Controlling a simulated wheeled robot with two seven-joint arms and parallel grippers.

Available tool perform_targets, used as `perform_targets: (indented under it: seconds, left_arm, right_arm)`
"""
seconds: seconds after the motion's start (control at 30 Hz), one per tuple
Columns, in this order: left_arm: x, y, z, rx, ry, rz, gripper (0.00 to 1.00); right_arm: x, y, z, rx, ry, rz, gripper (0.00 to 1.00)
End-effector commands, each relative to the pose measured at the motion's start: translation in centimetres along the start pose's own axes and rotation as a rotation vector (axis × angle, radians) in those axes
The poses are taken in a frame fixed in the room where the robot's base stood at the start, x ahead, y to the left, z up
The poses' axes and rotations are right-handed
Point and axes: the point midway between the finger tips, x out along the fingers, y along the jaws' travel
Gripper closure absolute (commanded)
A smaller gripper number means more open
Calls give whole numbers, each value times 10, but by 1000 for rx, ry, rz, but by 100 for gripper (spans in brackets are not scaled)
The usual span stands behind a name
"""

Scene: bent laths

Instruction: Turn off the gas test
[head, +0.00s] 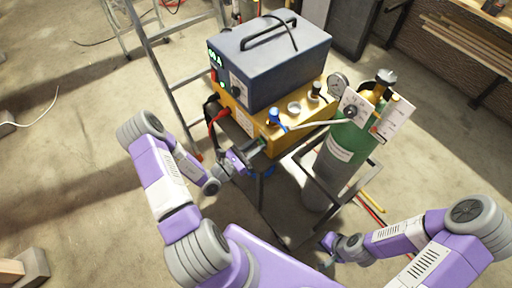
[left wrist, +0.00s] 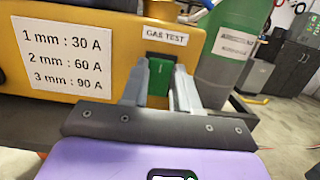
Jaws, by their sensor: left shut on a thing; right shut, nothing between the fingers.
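The yellow welder base (head: 262,118) carries a white GAS TEST label (left wrist: 166,37) on its front. Below the label is a green switch (left wrist: 158,76) in a dark surround; in the head view it is a small green patch (head: 262,142). My left gripper (left wrist: 160,88) has its two grey fingers on either side of the green switch and is shut on it. The fingers hide parts of its sides, and I cannot tell its on or off position. In the head view my left gripper (head: 252,157) is at the welder's front. My right gripper (head: 328,241) is shut and empty, low at the right.
A blue-grey box (head: 272,62) with a lit green display sits on the yellow base. A green gas cylinder (head: 342,150) with gauge and tags stands right of it. A ladder (head: 170,75) stands at left. A white thickness card (left wrist: 65,58) is left of the switch.

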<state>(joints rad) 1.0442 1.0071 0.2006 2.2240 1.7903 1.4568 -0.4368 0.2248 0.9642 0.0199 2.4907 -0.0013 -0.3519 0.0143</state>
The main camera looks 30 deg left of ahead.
Motion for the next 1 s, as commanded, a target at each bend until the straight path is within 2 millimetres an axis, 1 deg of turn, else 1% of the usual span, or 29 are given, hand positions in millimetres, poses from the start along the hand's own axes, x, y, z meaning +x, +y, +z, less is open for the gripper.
perform_targets:
  seconds: [0.03,0.1,0.2,0.47,0.5,0.63,0.67,0.9,1.0]
  left_arm:
    - [-2,0,-7,-2,-40,2,100]
    - [-2,0,-7,-2,-85,1,100]
    - [-2,0,-5,0,-117,0,100]
    - [-2,0,-4,1,-119,0,100]
    - [-2,0,-4,1,-119,0,67]
    - [-2,0,-4,0,-119,0,47]
    - [-2,0,-4,0,-119,0,45]
    - [-2,0,-4,0,-119,0,45]
    - [-7,1,-4,0,-118,2,45]
  right_arm:
    - [8,3,0,0,0,0,100]
    - [12,4,0,0,0,0,100]
    - [13,5,0,0,0,0,100]
    - [12,4,0,0,0,0,100]
    - [12,4,0,0,0,0,100]
    - [12,4,0,0,0,0,100]
    - [12,4,0,0,0,0,100]
    - [12,4,0,0,0,0,100]
    - [11,4,0,0,0,0,100]
